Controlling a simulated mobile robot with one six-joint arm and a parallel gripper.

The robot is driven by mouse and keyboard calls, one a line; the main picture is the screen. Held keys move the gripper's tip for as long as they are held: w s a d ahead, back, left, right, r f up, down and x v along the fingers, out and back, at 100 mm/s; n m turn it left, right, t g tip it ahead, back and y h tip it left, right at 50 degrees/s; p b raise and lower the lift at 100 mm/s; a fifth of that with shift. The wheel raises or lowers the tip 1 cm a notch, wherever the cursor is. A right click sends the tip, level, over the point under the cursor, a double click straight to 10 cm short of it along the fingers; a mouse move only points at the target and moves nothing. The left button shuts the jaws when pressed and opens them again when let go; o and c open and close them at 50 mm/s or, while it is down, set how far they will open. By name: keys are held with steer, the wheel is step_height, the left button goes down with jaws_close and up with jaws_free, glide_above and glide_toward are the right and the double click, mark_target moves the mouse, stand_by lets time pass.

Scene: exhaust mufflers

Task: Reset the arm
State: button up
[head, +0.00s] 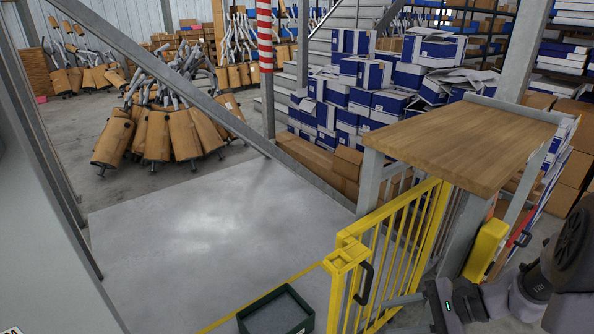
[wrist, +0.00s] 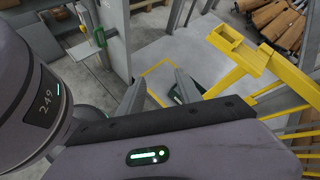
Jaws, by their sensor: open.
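My gripper (head: 405,300) is at the lower right of the head view, beside the yellow gate. In the wrist view my gripper (wrist: 158,92) shows two grey fingers spread apart with nothing between them. The floor and part of a dark green bin show beyond the fingers. My dark arm links fill the lower right corner of the head view and the lower left of the wrist view.
A yellow gate (head: 398,250) stands close to the gripper; it also shows in the wrist view (wrist: 238,58). A wooden-topped table (head: 465,140) is behind it. A dark green bin (head: 275,312) sits on the bare floor. Brown mufflers (head: 160,135) and blue-white boxes (head: 350,95) stand farther back.

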steer(key=s+a+r+n+t+h, duration=0.2)
steer(key=s+a+r+n+h, duration=0.7)
steer(key=s+r, duration=0.6)
steer(key=a+n, duration=0.2)
steer(key=a, duration=0.1)
steer(key=shift+s+r+n, duration=0.2)
steer(key=shift+s+n, duration=0.15)
steer(key=shift+n, duration=0.05)
stand_by(1.8)
